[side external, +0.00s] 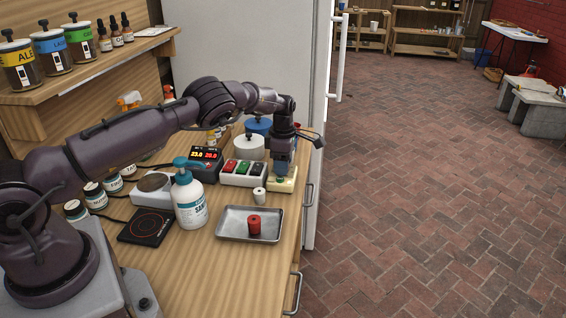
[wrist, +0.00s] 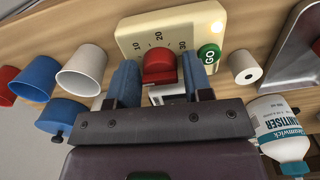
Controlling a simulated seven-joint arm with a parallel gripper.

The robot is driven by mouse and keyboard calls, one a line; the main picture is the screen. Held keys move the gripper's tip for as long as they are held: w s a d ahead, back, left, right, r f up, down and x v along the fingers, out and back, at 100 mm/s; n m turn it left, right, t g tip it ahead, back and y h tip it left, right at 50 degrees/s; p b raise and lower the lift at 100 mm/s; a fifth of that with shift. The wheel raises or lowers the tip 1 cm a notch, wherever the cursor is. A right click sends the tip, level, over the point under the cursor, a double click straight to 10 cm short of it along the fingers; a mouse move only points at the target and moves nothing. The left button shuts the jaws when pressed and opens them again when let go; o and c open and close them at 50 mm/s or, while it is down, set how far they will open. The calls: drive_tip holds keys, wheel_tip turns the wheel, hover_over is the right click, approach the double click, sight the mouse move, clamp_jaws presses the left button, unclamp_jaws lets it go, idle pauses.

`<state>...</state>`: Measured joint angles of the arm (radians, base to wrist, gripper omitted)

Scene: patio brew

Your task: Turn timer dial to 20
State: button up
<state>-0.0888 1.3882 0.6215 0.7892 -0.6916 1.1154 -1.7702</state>
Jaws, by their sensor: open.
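The timer is a cream box (wrist: 133,31) with a red dial (wrist: 159,66), the marks 10, 20 and 30, and a green GO button (wrist: 209,54). In the side view the timer (side external: 285,187) sits near the right edge of the bench, under my gripper (side external: 281,174). In the wrist view my gripper (wrist: 163,74) is open, with one blue finger on each side of the red dial. I cannot tell whether the fingers touch it. The dial's pointer is not clear, so I cannot read its setting.
A white cylinder (side external: 259,195) stands close to the timer. A metal tray (side external: 230,231) with a red cylinder (side external: 254,225) lies nearer. A sanitiser bottle (side external: 190,205), a switch box (side external: 229,178) and a display unit (side external: 205,172) stand left of the timer.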

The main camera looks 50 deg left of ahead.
drive_tip(key=c, duration=0.6)
drive_tip(key=shift+c, duration=0.2)
drive_tip(key=m, duration=0.3)
drive_tip(key=shift+m, duration=0.4)
drive_tip(key=m, duration=0.3)
drive_tip(key=shift+m, duration=0.3)
drive_tip(key=m, duration=1.2)
